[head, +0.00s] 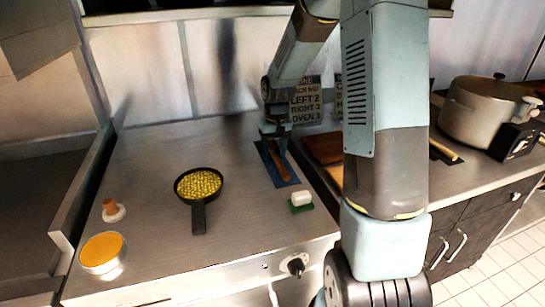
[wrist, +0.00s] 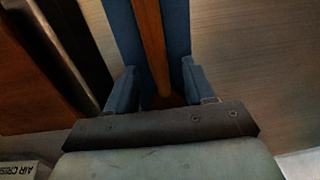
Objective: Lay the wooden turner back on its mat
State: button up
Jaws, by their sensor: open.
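The wooden turner (head: 279,162) lies lengthwise on a blue mat (head: 289,183) on the steel counter in the head view. In the wrist view the turner (wrist: 149,45) runs along the middle of the blue mat (wrist: 178,25). My gripper (head: 275,140) is low over the far end of the mat. In the wrist view my gripper (wrist: 157,80) is open, with one finger on each side of the turner and a gap to both. The turner's far end is partly hidden by my gripper.
A black pan (head: 199,217) of yellow pieces stands left of the mat. A white block on a green pad (head: 301,207) lies near the mat's front end. Brown boards (head: 323,148) lie close on the right. A large pot (head: 482,110) stands far right.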

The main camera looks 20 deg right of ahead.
jog(key=shift+f, duration=0.15)
grip_shut()
dwell(0.4)
